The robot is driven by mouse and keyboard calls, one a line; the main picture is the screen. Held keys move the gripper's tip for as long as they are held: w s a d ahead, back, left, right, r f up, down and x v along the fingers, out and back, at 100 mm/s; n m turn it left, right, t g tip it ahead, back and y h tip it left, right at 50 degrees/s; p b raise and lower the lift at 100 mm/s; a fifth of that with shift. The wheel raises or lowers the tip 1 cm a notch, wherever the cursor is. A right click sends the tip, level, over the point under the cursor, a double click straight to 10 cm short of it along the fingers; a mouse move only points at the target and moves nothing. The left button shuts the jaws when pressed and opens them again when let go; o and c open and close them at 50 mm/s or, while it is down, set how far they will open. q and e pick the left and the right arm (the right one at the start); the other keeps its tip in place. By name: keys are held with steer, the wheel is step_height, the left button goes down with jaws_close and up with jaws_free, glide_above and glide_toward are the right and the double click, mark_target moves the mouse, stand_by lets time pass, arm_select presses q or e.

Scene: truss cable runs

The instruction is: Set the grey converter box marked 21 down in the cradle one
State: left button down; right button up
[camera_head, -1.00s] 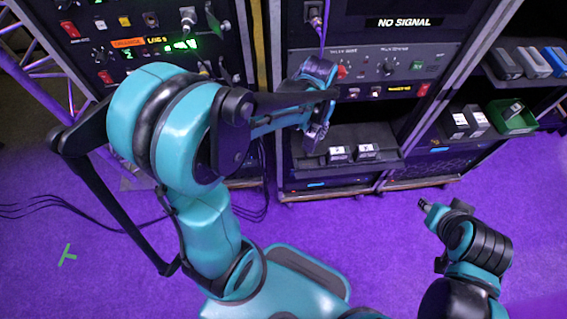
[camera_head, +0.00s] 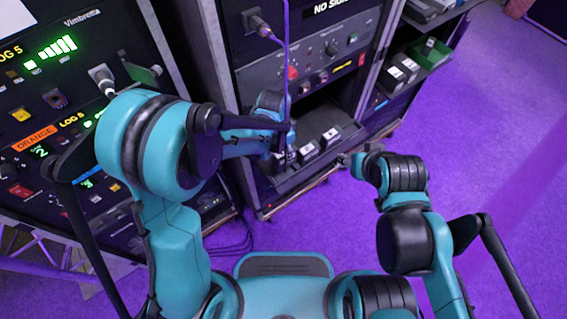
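My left gripper (camera_head: 285,157) reaches into the low shelf (camera_head: 290,184) of the middle rack. My own arm hides much of it, and I cannot see whether it holds anything. Two small dark boxes with white labels, a left one (camera_head: 307,151) and a right one (camera_head: 331,137), stand on that shelf just right of the gripper. Two similar labelled boxes (camera_head: 396,73) (camera_head: 410,64) stand in the right rack. The labels are too small to read, so I cannot tell which is 21 or which place is cradle one. My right gripper (camera_head: 344,160) is in front of the middle rack, its fingers unclear.
A green bin (camera_head: 433,53) stands beside the right rack's boxes. A purple cable (camera_head: 287,50) hangs down the middle rack, close to my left gripper. A panel with lit displays (camera_head: 60,90) stands at the left. The purple floor (camera_head: 490,130) at the right is open.

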mark_target(284, 164)
arm_select(q)
steer(key=f, duration=0.1)
steer(key=f+b, duration=0.1)
steer(key=f, duration=0.1)
steer(key=shift+s+a+f, duration=0.1)
steer(key=shift+s+f, duration=0.1)
steer(key=shift+f, duration=0.05)
steer(key=shift+w+f+b, duration=0.1)
steer(key=shift+f+b, duration=0.2)
steer(key=shift+f, duration=0.35)
step_height(284, 164, down, 3)
steer(key=shift+f+b, duration=0.1)
steer(key=shift+b, duration=0.65)
steer(key=shift+f, duration=0.1)
steer(key=c, duration=1.1)
jaws_free()
steer(key=shift+c, duration=0.2)
